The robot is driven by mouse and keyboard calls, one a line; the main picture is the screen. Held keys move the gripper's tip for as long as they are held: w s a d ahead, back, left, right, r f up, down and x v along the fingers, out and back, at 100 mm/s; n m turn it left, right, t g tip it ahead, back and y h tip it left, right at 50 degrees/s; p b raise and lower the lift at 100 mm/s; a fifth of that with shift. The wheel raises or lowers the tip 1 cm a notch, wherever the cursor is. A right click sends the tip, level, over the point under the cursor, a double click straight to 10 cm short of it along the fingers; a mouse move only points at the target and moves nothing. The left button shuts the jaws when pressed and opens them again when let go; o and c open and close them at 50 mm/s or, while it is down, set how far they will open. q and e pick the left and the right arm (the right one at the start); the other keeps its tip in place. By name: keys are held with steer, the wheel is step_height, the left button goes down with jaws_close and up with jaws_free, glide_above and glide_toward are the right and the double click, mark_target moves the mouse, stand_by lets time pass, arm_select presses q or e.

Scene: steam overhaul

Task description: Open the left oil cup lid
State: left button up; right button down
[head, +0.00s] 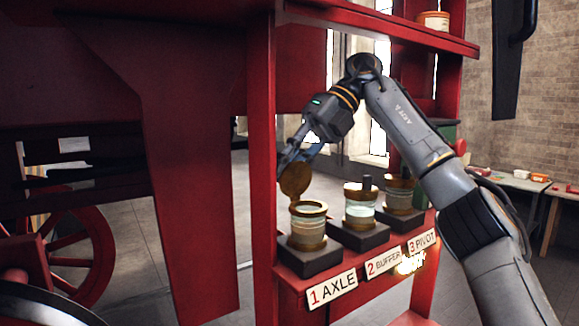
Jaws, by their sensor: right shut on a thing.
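The left oil cup (308,226) is a brass and glass cup on a dark block above the "1 AXLE" label. Its round brass lid (296,181) stands tipped up at the back of the rim, and the cup's mouth shows uncovered. My right gripper (287,160) reaches down from above and is shut on the lid near its upper edge; the fingertips are partly hidden and small. My left gripper is not in view.
The middle oil cup (360,207) and right oil cup (399,196) stand beside it on the red shelf, above the "2 BUFFER" (384,263) and "3 PIVOT" labels. A red post (262,170) rises close to the left. An upper red shelf (385,25) hangs above.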

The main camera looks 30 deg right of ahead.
steer(key=shift+w+m+g, duration=0.3)
steer(key=shift+w+g, duration=0.05)
steer(key=shift+g, duration=0.15)
steer(key=shift+f, duration=0.25)
stand_by(0.3)
steer(key=c, duration=1.3)
jaws_free()
steer(key=shift+w, duration=0.1)
steer(key=shift+s+r, duration=0.1)
steer(key=shift+s, duration=0.15)
